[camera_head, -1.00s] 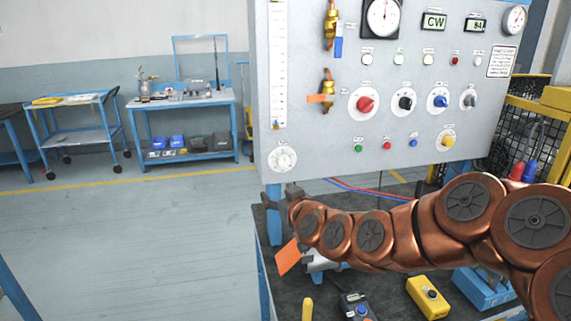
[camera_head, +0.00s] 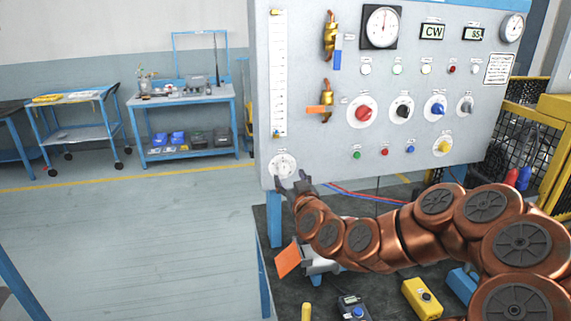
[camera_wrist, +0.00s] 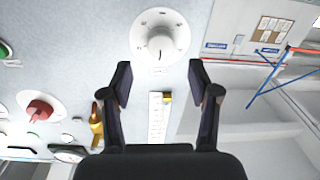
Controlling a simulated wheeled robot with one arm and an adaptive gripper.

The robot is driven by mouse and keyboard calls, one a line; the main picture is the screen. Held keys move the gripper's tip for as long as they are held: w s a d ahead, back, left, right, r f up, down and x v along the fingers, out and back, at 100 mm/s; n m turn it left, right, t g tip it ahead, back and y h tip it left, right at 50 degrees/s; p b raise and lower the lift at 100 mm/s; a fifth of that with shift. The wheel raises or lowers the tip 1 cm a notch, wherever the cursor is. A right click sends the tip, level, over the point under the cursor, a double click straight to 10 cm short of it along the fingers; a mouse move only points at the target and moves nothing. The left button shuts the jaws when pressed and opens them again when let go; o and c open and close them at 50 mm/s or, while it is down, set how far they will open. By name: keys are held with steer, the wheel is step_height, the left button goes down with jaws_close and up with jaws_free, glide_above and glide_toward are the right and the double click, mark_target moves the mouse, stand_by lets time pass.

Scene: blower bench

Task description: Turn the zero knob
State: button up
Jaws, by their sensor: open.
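A white round dial with a pale knob at its centre, which I take as the zero knob (camera_head: 283,165), sits at the lower left of the grey panel (camera_head: 320,155). Its label is too small to read. In the wrist view this knob (camera_wrist: 160,43) is just beyond my fingertips, roughly centred between them. My gripper (camera_head: 291,186) is just below the dial in the head view. In the wrist view my gripper (camera_wrist: 160,82) is open, with dark fingers apart and nothing between them. It does not appear to touch the knob.
Right of the dial are a red knob (camera_head: 362,113), a black knob (camera_head: 403,110), a blue knob (camera_head: 438,108) and a yellow knob (camera_head: 444,146). A vertical scale (camera_head: 279,75) stands above it. Below, the dark bench holds a yellow box (camera_head: 422,298). Open floor lies left.

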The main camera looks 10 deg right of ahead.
mark_target(285, 169)
steer(key=shift+w+a+p, duration=0.15)
steer(key=shift+w+p, duration=0.6)
steer(key=shift+w, duration=1.9)
steer(key=c, duration=1.2)
steer(key=shift+o, duration=0.2)
